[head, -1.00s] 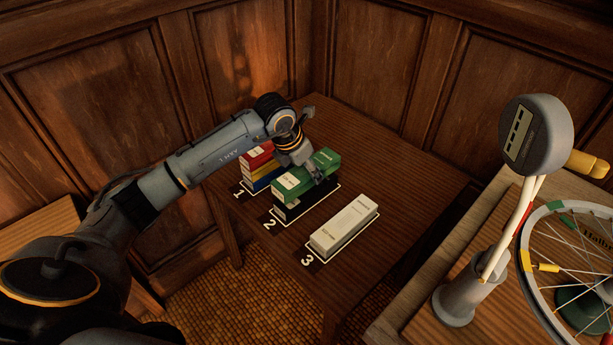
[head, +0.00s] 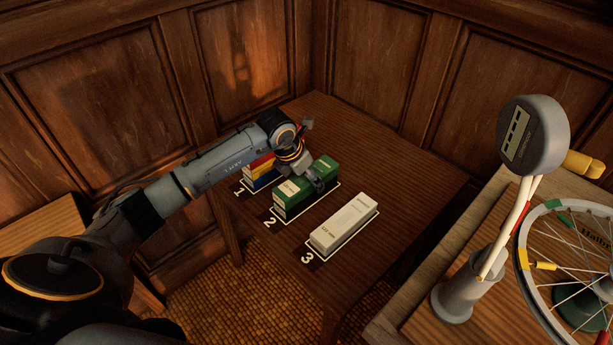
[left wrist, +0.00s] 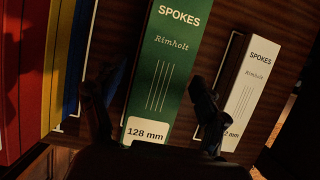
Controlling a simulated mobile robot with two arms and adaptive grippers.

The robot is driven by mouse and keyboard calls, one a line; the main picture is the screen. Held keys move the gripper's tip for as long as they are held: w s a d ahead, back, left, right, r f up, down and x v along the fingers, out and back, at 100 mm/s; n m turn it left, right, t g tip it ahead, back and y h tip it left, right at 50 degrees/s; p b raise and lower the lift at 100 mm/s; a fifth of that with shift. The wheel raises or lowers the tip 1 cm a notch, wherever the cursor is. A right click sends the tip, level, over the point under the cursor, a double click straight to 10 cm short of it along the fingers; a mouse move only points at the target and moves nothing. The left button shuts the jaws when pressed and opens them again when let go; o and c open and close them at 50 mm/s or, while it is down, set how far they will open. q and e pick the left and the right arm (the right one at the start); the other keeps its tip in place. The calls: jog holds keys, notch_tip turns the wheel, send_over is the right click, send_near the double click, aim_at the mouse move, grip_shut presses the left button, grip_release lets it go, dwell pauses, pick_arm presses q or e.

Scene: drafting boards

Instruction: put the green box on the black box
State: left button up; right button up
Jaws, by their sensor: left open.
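The green box (head: 291,190), labelled as spokes, is in the white outline numbered 2 on the small wooden table. My left gripper (head: 317,181) is down over it in the head view. In the left wrist view my left gripper (left wrist: 155,115) is open, one dark finger on each side of the green box (left wrist: 168,65); I cannot tell whether the fingers touch it. I cannot make out a black box clearly in the current views. Whether one lies under the green box is unclear. My right gripper is not in view.
Red, yellow and blue boxes (head: 262,170) are at outline 1, close to my left gripper. A white box (head: 343,225) lies in outline 3. The table (head: 375,150) is bare towards the back right. A bench with a dial gauge (head: 535,135) and spoked wheel stands at right.

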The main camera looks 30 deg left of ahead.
pick_arm(q)
jog(key=shift+r, duration=0.15)
jog(key=shift+a+r, duration=0.1)
jog(key=shift+r, duration=0.2)
jog(key=v, duration=1.1)
jog(key=shift+s+r, duration=0.2)
